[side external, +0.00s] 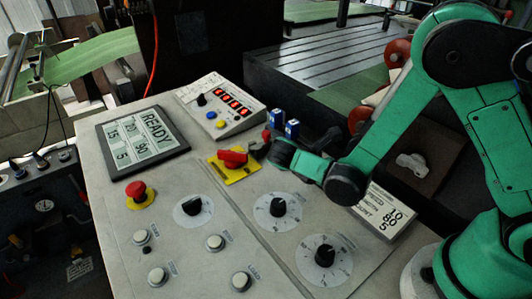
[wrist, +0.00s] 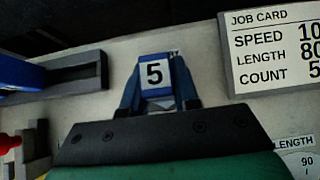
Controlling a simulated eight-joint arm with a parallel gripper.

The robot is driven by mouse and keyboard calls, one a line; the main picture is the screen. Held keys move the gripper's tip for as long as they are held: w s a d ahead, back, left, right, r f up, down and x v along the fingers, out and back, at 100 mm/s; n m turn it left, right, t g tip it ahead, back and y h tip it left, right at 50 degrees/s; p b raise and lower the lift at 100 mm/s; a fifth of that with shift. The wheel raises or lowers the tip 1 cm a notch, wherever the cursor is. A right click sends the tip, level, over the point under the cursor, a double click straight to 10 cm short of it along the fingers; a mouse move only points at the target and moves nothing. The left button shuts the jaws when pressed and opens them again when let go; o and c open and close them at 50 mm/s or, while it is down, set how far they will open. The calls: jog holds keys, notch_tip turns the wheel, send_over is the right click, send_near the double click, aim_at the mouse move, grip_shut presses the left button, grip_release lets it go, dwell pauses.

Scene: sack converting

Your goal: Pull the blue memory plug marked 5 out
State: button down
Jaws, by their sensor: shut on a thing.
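The blue memory plug marked 5 (wrist: 154,72) shows in the wrist view with its white label facing the camera. My gripper (wrist: 158,92) is shut on it, one finger on each side. In the side external view my gripper (side external: 262,147) is low over the panel, beside the red switch.
A red rotary switch (side external: 232,158) on a yellow plate is close on the left. Another blue part (wrist: 20,76) and a dark housing (wrist: 92,70) lie left of the plug. A job card (side external: 386,211) stands at right. The sloped panel carries knobs and buttons.

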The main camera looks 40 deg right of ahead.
jog(key=shift+r, duration=2.25)
jog(key=shift+w+r, duration=0.1)
